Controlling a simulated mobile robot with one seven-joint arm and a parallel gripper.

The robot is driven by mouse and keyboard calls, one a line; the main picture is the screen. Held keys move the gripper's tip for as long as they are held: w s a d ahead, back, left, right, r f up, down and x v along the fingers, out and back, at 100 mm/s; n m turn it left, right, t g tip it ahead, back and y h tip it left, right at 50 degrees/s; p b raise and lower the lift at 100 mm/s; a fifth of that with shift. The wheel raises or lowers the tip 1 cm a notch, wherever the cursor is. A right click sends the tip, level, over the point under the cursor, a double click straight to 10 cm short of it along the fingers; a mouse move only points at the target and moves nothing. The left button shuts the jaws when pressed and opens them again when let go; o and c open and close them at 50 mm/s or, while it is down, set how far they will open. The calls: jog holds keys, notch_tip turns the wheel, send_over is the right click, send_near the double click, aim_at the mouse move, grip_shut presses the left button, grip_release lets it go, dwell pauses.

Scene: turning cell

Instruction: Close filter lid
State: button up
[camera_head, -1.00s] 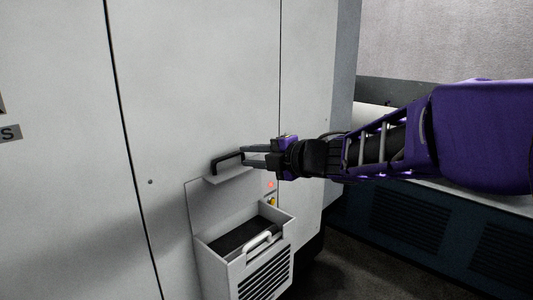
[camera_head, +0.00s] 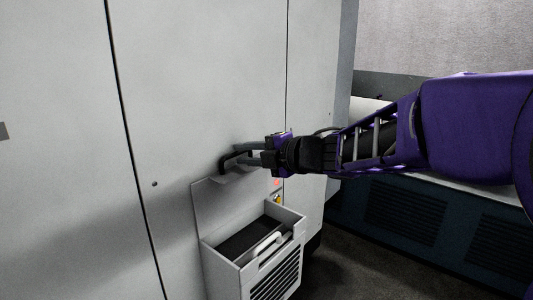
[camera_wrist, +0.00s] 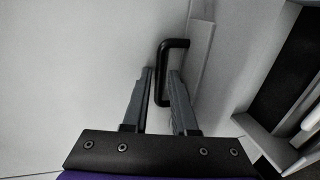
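The filter lid (camera_head: 209,212) is a pale grey panel standing raised behind the open filter box (camera_head: 222,272), against the machine wall. A black bar handle (camera_head: 226,164) sits on its bent upper lip. In the wrist view the handle (camera_wrist: 176,43) reaches down between my two grey fingers, nearer the right finger. My gripper (camera_head: 241,156) comes in from the right. In the wrist view my gripper (camera_wrist: 161,71) is open, with a visible gap between the fingers around the handle. Whether a finger touches the handle I cannot tell.
The filter box has a dark interior, a white handle (camera_head: 268,243) at its front and a slotted grille (camera_head: 277,283). A small red light (camera_head: 277,183) and a yellow part (camera_head: 278,199) lie between lid and gripper. The cabinet wall (camera_head: 200,80) above is flat and clear.

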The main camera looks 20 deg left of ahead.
jog(key=shift+a, duration=0.1)
dwell(0.3)
grip_shut()
dwell(1.3)
